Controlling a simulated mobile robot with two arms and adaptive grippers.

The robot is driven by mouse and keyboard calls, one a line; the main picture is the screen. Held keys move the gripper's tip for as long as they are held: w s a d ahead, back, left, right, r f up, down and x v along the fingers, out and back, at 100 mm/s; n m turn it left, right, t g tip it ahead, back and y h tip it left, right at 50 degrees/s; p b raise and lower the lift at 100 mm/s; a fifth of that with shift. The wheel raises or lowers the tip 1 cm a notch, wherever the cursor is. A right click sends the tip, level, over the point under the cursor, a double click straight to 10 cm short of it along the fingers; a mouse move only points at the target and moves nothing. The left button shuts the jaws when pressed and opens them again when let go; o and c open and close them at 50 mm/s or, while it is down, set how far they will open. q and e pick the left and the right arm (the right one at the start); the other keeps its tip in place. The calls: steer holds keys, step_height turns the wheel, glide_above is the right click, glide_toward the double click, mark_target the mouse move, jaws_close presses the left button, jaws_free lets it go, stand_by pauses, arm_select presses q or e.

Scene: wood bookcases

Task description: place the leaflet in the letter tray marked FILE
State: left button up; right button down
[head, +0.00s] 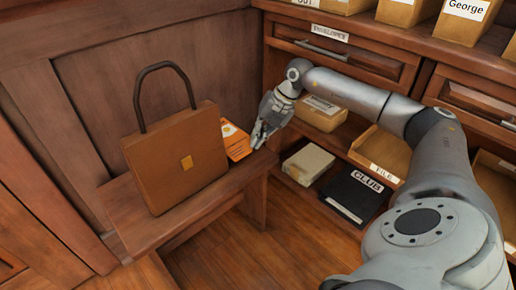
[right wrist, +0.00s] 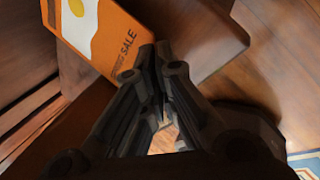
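The tray marked FILE (head: 385,173) is on the low shelf at the right, with a light wooden bottom. My left gripper is not in view.
The brown bag (head: 175,160) with a tall handle stands on the wooden bench (head: 130,228). A black tray marked CLUB (head: 352,197) and a pale box (head: 308,164) are left of the FILE tray. A drawer marked ENVELOPES (head: 335,50) is above. My right arm crosses in front of the shelves.

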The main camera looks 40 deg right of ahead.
mark_target(252, 155)
step_height(252, 155, down, 4)
steer(key=shift+f+b, duration=0.1)
steer(key=shift+b, duration=0.8)
steer(key=c, duration=1.9)
jaws_free()
